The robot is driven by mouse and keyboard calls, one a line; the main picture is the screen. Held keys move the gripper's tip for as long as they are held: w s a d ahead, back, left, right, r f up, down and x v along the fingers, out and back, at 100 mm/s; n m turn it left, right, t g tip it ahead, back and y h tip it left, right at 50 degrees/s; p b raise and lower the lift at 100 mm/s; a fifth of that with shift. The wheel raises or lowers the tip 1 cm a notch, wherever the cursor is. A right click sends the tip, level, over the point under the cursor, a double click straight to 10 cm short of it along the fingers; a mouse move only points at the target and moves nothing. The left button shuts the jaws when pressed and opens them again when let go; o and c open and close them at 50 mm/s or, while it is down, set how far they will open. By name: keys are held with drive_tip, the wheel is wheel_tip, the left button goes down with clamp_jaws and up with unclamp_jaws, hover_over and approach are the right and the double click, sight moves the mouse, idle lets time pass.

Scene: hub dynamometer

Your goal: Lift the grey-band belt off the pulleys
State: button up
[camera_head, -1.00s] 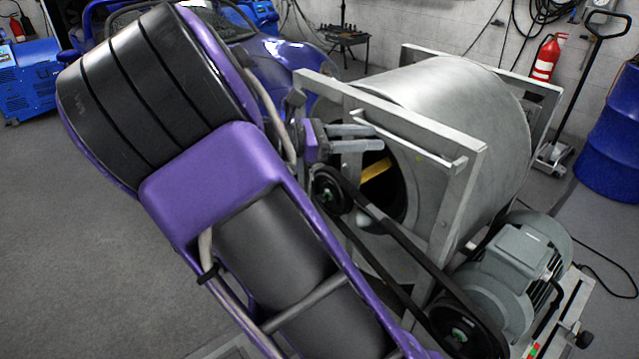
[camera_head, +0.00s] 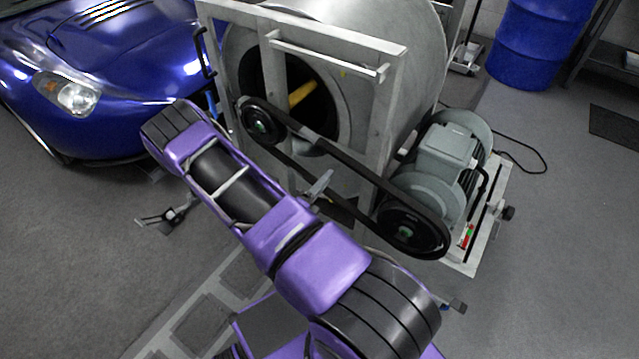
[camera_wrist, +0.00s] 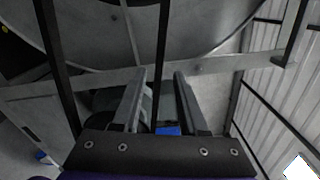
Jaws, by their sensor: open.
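The black belt (camera_head: 362,168) runs in a loop around the upper left pulley (camera_head: 262,124) and the lower right motor pulley (camera_head: 404,231). In the wrist view, my gripper (camera_wrist: 158,78) is open, with two grey fingers apart. One dark belt run (camera_wrist: 162,45) shows between the fingers; whether it lies at fingertip depth I cannot tell. Another run (camera_wrist: 52,60) passes left of the fingers.
The steel frame (camera_head: 385,95) and large drum (camera_head: 400,30) stand behind the belt. The grey motor (camera_head: 445,150) sits at the right on its base. A blue car (camera_head: 110,70) is at the left, and a blue barrel (camera_head: 535,45) at the back. Open floor lies at right.

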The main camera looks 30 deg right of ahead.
sight(339, 158)
drive_tip(key=shift+b+x, duration=0.7)
drive_tip(key=shift+x, duration=4.6)
clamp_jaws()
drive_tip(key=shift+w+r, duration=0.2)
drive_tip(key=shift+w+a+r, duration=0.15)
drive_tip(key=shift+w+r, duration=0.05)
drive_tip(key=shift+w, duration=0.1)
drive_tip(key=shift+s+a, duration=0.1)
drive_tip(key=shift+a, duration=0.05)
drive_tip(key=shift+s+a+p, duration=0.3)
drive_tip(key=shift+a+p, duration=0.05)
drive_tip(key=shift+a, duration=0.3)
drive_tip(key=shift+a, duration=0.2)
